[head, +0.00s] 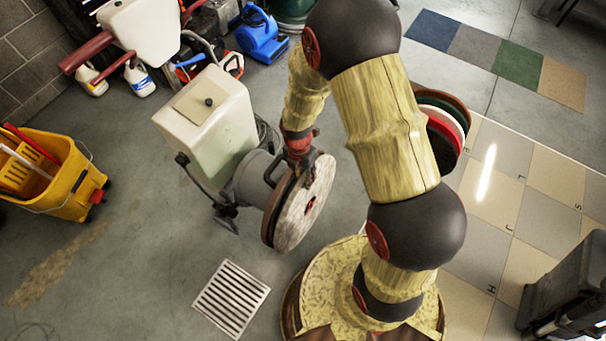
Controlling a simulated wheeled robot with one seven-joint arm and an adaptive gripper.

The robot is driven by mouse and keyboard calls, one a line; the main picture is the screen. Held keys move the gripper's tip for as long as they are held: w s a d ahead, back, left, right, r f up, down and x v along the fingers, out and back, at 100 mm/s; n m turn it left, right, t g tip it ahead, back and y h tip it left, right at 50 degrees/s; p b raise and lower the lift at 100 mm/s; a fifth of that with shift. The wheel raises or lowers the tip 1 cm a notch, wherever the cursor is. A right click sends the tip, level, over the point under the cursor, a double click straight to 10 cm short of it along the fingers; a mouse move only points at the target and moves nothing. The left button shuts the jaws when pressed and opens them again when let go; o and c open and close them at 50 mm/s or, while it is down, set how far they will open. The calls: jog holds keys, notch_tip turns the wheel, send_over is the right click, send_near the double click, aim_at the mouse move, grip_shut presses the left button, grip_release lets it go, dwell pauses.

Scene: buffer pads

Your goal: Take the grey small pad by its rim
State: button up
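A round, worn grey-white pad (305,208) with a red centre sits on the disc of a floor machine (250,180). The machine is tipped over, so the pad's face is turned toward the right. I take this for the grey small pad, though its size is hard to judge. My gripper (303,167) is at the pad's upper rim, pointing down. Its fingers overlap the rim in this view. I cannot tell whether they touch it, or whether they are closed on it.
A stack of round pads (458,112) in several colours stands behind my arm, partly hidden. A yellow mop bucket (62,182) is at left and a blue blower (262,38) at the back. A floor drain (231,298) lies in front. Colour samples (519,62) lie at upper right.

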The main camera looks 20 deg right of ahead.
jog(key=c, duration=0.3)
jog(key=c, duration=0.4)
grip_shut()
jog(key=s+d+r+p, duration=0.1)
jog(key=s+d+p, duration=0.2)
jog(key=s, duration=0.3)
jog(key=shift+d, duration=0.7)
dwell(0.4)
